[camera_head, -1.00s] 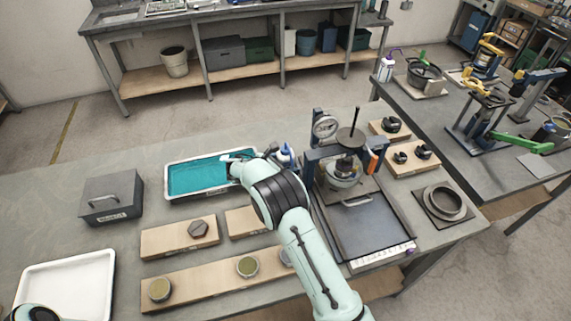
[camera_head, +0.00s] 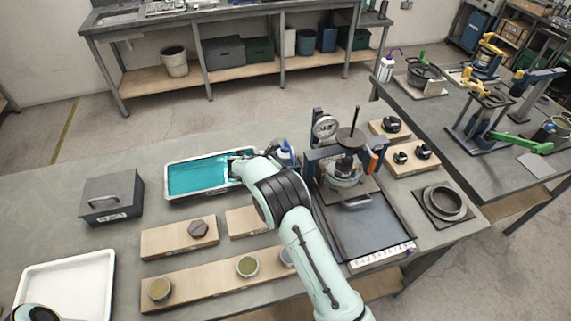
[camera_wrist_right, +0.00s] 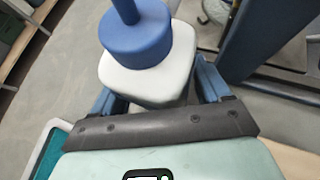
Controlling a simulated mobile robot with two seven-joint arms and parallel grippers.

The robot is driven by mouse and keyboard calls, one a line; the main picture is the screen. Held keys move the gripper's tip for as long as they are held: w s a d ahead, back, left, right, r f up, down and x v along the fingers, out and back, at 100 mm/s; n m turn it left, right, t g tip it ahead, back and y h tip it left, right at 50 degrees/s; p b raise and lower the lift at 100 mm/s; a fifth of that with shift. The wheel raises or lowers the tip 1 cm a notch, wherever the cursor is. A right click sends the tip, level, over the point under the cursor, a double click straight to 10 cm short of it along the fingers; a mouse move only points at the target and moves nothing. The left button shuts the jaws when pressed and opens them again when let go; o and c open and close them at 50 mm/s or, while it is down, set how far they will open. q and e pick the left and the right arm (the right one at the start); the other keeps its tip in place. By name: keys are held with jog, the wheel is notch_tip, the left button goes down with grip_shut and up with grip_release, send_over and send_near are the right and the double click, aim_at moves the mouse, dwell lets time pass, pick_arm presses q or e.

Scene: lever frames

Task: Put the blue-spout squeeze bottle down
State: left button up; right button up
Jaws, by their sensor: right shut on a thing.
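The squeeze bottle, white with a blue collar and blue spout, shows in the head view (camera_head: 286,153) between the teal-lined tray and the press. In the right wrist view (camera_wrist_right: 150,72) its white shoulder and blue collar fill the top middle. My right gripper (camera_wrist_right: 157,95) is shut on it, with a blue finger on each side of the white body. In the head view my own wrist hides much of the gripper and the lower bottle. I cannot tell whether its base touches the bench. Only a bit of my left arm shows at the bottom left; its gripper is out of frame.
The teal-lined tray (camera_head: 205,190) lies just left of the bottle. The press with a dial gauge (camera_head: 326,128) stands close on its right. Wooden blocks (camera_head: 165,240) lie nearer me. A grey box (camera_head: 111,196) and a white tray (camera_head: 65,290) are at the left.

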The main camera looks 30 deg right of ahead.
jog(key=shift+r, duration=1)
jog(key=shift+r, duration=0.1)
jog(key=shift+s+a+r+n+t, duration=0.1)
jog(key=shift+s+r+n+t, duration=0.1)
jog(key=shift+n+t, duration=0.1)
jog(key=s+a+r+n+t+y, duration=0.3)
jog(key=s+a+n+t+y, duration=0.1)
jog(key=a, duration=0.4)
jog(key=s+a+r+n+t+y, duration=0.3)
jog(key=s+a+n+t+y, duration=0.1)
jog(key=a+n, duration=0.3)
jog(key=shift+s+a+r+n, duration=0.3)
jog(key=shift+s+a, duration=0.4)
jog(key=shift+a, duration=0.3)
